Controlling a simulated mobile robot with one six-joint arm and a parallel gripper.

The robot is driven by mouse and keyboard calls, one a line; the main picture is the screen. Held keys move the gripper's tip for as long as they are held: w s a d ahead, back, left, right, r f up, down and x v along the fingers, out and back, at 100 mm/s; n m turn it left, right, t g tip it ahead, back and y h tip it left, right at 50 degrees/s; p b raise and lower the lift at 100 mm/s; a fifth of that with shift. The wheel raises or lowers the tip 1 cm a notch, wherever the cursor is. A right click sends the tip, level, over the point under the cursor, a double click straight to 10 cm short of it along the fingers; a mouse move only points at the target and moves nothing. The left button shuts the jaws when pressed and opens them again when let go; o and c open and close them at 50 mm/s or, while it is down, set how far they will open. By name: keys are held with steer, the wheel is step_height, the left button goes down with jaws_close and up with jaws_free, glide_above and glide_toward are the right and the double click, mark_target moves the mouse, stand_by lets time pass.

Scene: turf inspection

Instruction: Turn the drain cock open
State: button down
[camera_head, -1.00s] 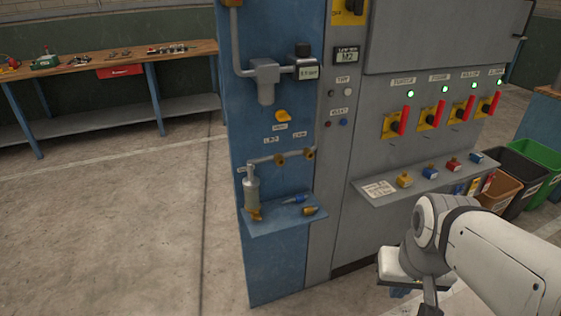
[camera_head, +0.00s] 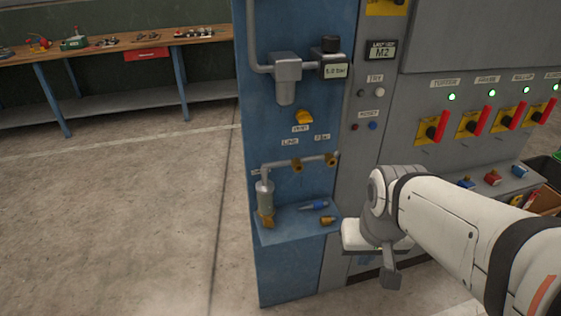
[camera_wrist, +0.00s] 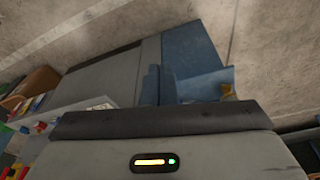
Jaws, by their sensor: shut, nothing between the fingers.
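In the head view a silver cylinder (camera_head: 265,194) hangs from a pipe on the blue panel (camera_head: 275,285). A brass-yellow cock (camera_head: 266,218) is at its lower end, close over a small blue shelf (camera_head: 290,233); its handle position is too small to tell. My gripper (camera_wrist: 160,122) is shut and empty in the wrist view, apart from the panel. In the head view my arm's end is right of the shelf, and the fingers cannot be made out. A small yellow piece (camera_wrist: 228,90) shows by blue metal in the wrist view; I cannot tell if it is the cock.
A blue-tipped tool (camera_head: 313,205) and a brass fitting (camera_head: 328,220) lie on the shelf. Above are a yellow valve handle (camera_head: 304,117) and a grey filter unit (camera_head: 286,75). Red-handled switches (camera_head: 473,122) are at right. The floor left of the panel is clear.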

steer(key=w+f+t+p, duration=0.3)
steer(key=w+t, duration=0.1)
steer(key=w, duration=1)
steer(key=n+t+y, duration=0.1)
steer(key=y, duration=0.5)
glide_above(268, 222)
steer(key=d, duration=0.5)
steer(key=f, duration=0.8)
steer(key=s+f, duration=0.1)
steer(key=f, duration=0.3)
steer(key=shift+a, duration=0.15)
steer(key=shift+w+a+f, duration=0.1)
steer(key=shift+a+f, duration=0.2)
steer(key=shift+f, duration=0.35)
steer(key=shift+w+a+f, duration=0.1)
steer(key=shift+a+f, duration=0.15)
steer(key=shift+f, duration=0.35)
steer(key=shift+s+a+f, duration=0.15)
steer(key=shift+a+f, duration=0.05)
steer(key=shift+f, duration=0.35)
steer(key=shift+a+f, duration=0.15)
steer(key=shift+f, duration=0.1)
